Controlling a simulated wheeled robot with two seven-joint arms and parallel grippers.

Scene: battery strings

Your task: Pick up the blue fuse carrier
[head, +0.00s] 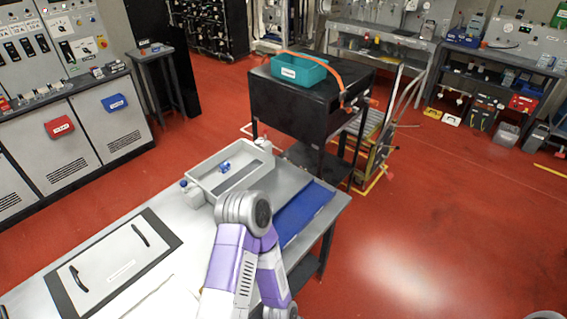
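A small blue object (225,167), likely the blue fuse carrier, lies inside the light grey tray (203,167) on the metal workbench (110,240). It is too small in this view to make out its shape. One of my arms, purple and grey, rises from the bottom edge in front of the tray's near side, with its joint by the blue mat. No gripper fingers show, so I see neither gripper, and nothing is seen held.
A blue mat (305,211) lies right of the tray. White bottles (264,146) stand at its back corner. A flat panel with black handles (115,262) covers the bench's left part. Behind stands a black cart (290,105) with a teal bin (298,72). Red floor is open at right.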

